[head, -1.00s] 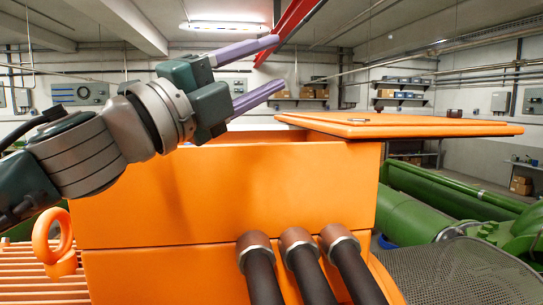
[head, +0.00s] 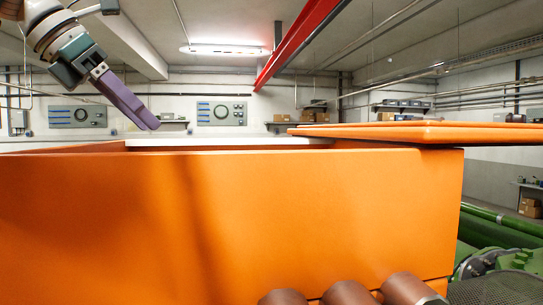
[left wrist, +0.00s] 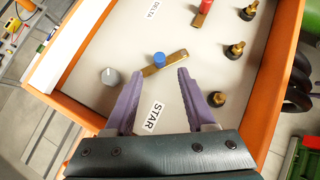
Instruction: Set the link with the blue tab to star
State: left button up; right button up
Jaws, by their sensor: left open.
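The link with the blue tab (left wrist: 158,58) is a flat brass bar on the white panel inside the orange case. It slants up to the right in the left wrist view. My left gripper (left wrist: 161,74) is open, its purple fingers pointing at this link, one toward each end; I cannot tell the height between. The STAR label (left wrist: 152,117) lies between the fingers, and the DELTA label (left wrist: 152,10) is at the far side. In the head view my left gripper (head: 152,124) hangs above the case opening with the fingers overlapping. The case wall hides the links there.
A link with a red tab (left wrist: 206,6) is at the top edge. Brass studs (left wrist: 234,50) stand along the right, and a grey knob (left wrist: 110,76) is at left. The orange case wall (head: 220,210) surrounds the panel; an orange lid (head: 400,131) covers its right end.

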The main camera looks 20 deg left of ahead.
pick_arm(q)
jog(key=p+x, duration=0.5)
jog(key=x, duration=0.3)
jog(key=shift+w+d+f+p, duration=0.1)
jog(key=shift+w+p, duration=0.2)
jog(key=shift+w+d+f, duration=0.15)
jog(key=shift+w+f, duration=0.2)
jog(key=shift+f, duration=0.25)
jog(key=shift+c, duration=0.3)
grip_shut()
